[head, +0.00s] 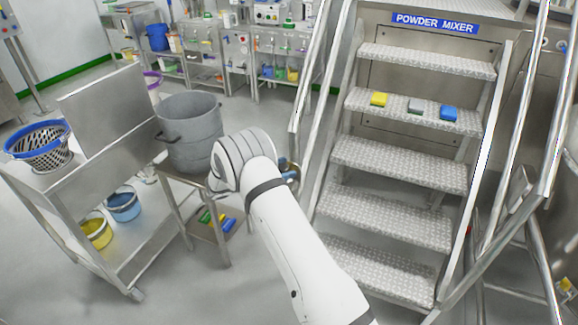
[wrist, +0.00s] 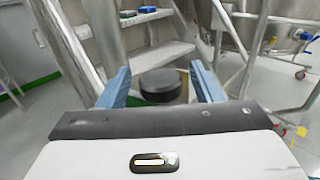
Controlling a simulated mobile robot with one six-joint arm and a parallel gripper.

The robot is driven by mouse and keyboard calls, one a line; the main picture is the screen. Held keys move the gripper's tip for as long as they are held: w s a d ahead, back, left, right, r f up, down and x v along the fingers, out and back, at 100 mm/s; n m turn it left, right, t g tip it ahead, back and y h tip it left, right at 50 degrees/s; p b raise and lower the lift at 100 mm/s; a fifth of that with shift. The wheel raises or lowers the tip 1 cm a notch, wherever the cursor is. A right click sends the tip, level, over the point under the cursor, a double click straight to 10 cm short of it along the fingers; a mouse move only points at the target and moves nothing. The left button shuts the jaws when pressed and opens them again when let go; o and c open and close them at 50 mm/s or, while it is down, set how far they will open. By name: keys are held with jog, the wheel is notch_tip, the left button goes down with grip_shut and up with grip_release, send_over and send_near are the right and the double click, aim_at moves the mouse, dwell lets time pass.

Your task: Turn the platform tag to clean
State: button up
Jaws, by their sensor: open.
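My gripper (wrist: 162,72) is open, its two blue fingers spread apart in the wrist view. A dark round disc (wrist: 162,85) shows between them; I cannot tell whether it is part of my gripper. In the head view my gripper (head: 289,172) is mostly hidden behind my white wrist, beside the left handrail of the steps. The platform steps (head: 400,165) rise under a blue POWDER MIXER sign (head: 436,23). I cannot make out the platform tag for certain in either view, nor which face it shows.
Yellow, grey and blue blocks (head: 379,99) lie on one step. A grey bin (head: 190,130) stands on a small table left of my arm. A steel trolley (head: 92,185) with a basket (head: 40,146) and buckets is farther left. Steel handrails (head: 318,75) flank the steps.

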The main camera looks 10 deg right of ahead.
jog(key=shift+w+d, duration=0.25)
jog(key=shift+d, duration=0.9)
jog(key=c, duration=1)
